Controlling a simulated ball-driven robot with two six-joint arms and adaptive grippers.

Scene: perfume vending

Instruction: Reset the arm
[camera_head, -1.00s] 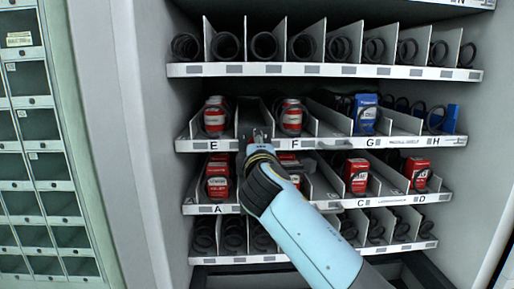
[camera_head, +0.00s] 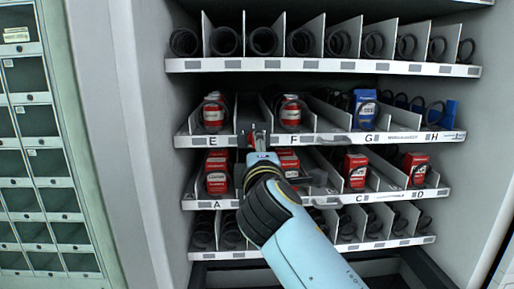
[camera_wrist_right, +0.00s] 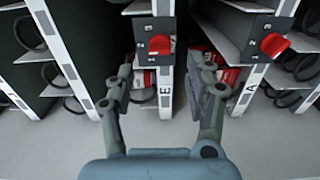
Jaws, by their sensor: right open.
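My right gripper (camera_head: 257,136) shows small in the head view, in front of the vending shelves, between the E and F labels. My arm comes up to it from the lower right. In the right wrist view the right gripper (camera_wrist_right: 166,88) has its two fingers well apart, with nothing held between them. Behind and between them lies the shelf edge marked E (camera_wrist_right: 166,98), with a red knob (camera_wrist_right: 159,45) on a dark plate. My left gripper is in neither view.
Red boxes stand at E (camera_head: 213,113), F (camera_head: 290,112), A (camera_head: 217,172), C (camera_head: 356,172) and D (camera_head: 415,168). A blue box (camera_head: 365,110) stands at G. A second red knob (camera_wrist_right: 274,45) is near label A. The top shelf (camera_head: 320,66) shows empty coils. Part of the lower shelves is hidden behind my arm.

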